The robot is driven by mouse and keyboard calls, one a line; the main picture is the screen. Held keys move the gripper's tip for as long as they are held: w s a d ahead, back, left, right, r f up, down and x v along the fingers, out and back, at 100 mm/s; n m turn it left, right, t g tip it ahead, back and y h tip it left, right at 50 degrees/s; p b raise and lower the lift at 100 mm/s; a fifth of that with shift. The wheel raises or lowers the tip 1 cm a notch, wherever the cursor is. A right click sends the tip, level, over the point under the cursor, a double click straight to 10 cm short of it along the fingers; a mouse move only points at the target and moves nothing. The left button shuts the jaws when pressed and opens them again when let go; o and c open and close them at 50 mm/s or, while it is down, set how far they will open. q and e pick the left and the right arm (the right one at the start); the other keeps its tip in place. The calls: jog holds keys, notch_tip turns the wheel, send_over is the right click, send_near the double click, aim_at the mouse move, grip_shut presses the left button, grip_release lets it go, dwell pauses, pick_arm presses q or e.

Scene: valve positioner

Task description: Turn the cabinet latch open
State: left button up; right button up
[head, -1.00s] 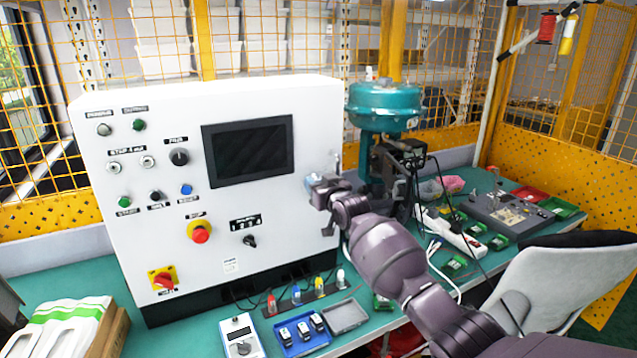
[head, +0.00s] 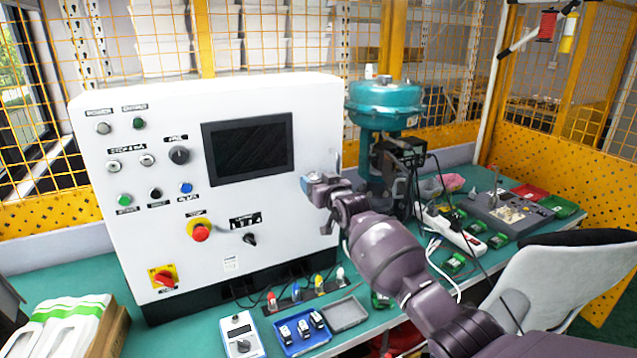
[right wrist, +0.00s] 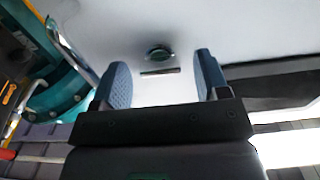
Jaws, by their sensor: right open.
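The white cabinet (head: 150,210) stands on the green bench, its front full of knobs, buttons and a dark screen. My right gripper (head: 309,184) is at the right part of this front, beside the screen. In the right wrist view, the right gripper (right wrist: 162,62) is open, its two blue fingers apart and nothing between them. In the head view, my gripper seems to hide the latch. My left gripper is not in view.
The teal valve actuator (head: 384,105) stands close to the right of the cabinet, behind my right arm. A blue tray (head: 290,349), a grey tray (head: 345,315) and coloured plugs lie on the bench in front. A white chair (head: 555,290) is at right.

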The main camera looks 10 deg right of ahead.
jog(key=shift+s, duration=0.15)
jog(key=v, duration=1)
jog(key=shift+s+d, duration=0.15)
jog(key=shift+s, duration=0.1)
jog(key=s+d+f+g+h, duration=0.1)
jog(key=s+d+f+g, duration=0.1)
jog(key=s+f, duration=0.8)
jog(key=s+d+f+m+g+h, duration=0.1)
jog(key=s+d+f+h, duration=0.1)
jog(key=s+f, duration=0.9)
jog(key=s+d+f+g+h, duration=0.1)
jog(key=s+f, duration=0.9)
jog(key=s, duration=1)
jog(key=d+g, duration=0.1)
jog(key=d, duration=0.1)
jog(key=shift+d+f+m+g+h, duration=0.2)
jog(key=shift+d+m+g+h, duration=0.1)
